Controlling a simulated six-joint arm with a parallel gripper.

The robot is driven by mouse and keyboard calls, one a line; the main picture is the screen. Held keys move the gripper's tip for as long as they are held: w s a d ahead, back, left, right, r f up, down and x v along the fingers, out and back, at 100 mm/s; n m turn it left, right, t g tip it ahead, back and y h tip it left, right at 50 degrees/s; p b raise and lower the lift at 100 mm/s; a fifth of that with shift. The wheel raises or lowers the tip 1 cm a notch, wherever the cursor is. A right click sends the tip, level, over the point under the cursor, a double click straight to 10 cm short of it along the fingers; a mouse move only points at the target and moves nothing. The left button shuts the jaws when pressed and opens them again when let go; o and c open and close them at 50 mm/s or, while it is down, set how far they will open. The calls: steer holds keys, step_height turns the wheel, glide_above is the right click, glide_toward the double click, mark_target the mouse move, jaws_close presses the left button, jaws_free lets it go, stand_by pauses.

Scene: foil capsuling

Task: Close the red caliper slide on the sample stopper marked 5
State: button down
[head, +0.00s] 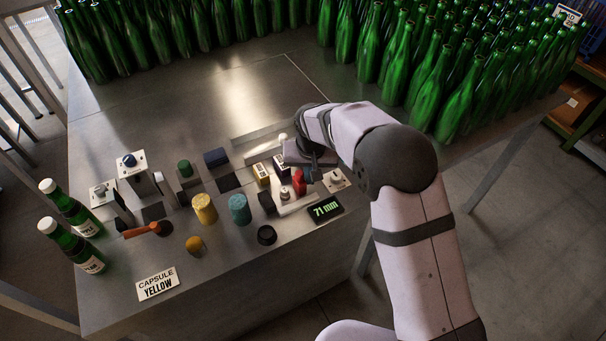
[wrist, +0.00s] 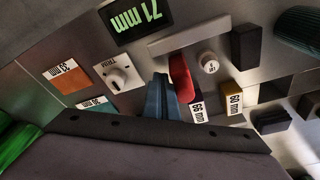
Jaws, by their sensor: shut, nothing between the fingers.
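The red caliper slide (head: 299,182) stands on a pale caliper bar (wrist: 190,35); it also shows in the wrist view (wrist: 180,78). The small white sample stopper (wrist: 209,62), with a mark on top too small to read surely, sits to the right of the slide in the wrist view, with a gap between them. It also shows in the head view (head: 284,195). My gripper (wrist: 161,98) is shut and empty, its blue fingers close beside the slide on the side away from the stopper. I cannot tell whether they touch. The display (head: 325,209) reads 71 mm.
A white plate with a TRIM knob (wrist: 118,78) is beside my fingers. Labelled blocks, one yellow (wrist: 231,98), stand close behind the slide. Yellow (head: 204,208) and teal (head: 240,209) cylinders stand left in the head view. Green bottles crowd the back.

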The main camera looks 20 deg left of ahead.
mark_target(296, 183)
steer(key=shift+s+a, duration=1.6)
stand_by(1.5)
steer(key=shift+w+d, duration=0.25)
steer(key=shift+w+d, duration=0.2)
stand_by(0.6)
steer(key=shift+r, duration=0.1)
steer(key=shift+r+p, duration=2.4)
steer(key=shift+r, duration=1)
